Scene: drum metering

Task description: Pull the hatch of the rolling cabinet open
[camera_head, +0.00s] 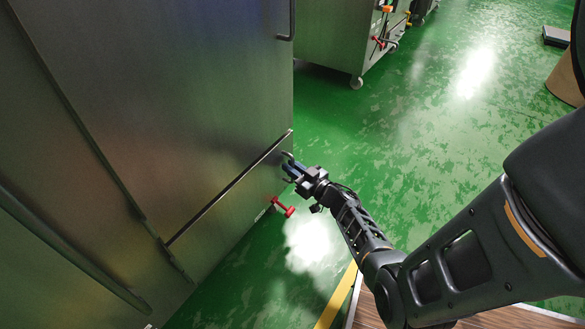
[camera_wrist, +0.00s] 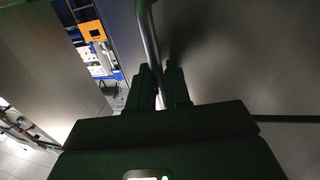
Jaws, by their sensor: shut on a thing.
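The large steel cabinet (camera_head: 150,80) fills the left of the head view. Its lower panel, the hatch (camera_head: 225,215), lies below a slanting seam. A small bent handle (camera_head: 287,156) stands out near the hatch's upper right corner. My gripper (camera_head: 290,170) is at this handle, its fingers shut on it. In the wrist view the handle is a bright metal bar (camera_wrist: 149,45) running down between the two fingers (camera_wrist: 160,85). The finger contact is dark and partly hidden. I cannot tell whether the hatch stands slightly ajar.
A red-handled fitting (camera_head: 283,207) sticks out low on the cabinet, just below my gripper. Another steel unit on casters (camera_head: 335,40) stands behind. The green floor (camera_head: 420,130) to the right is largely clear. A brown round object (camera_head: 567,82) stands at the far right.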

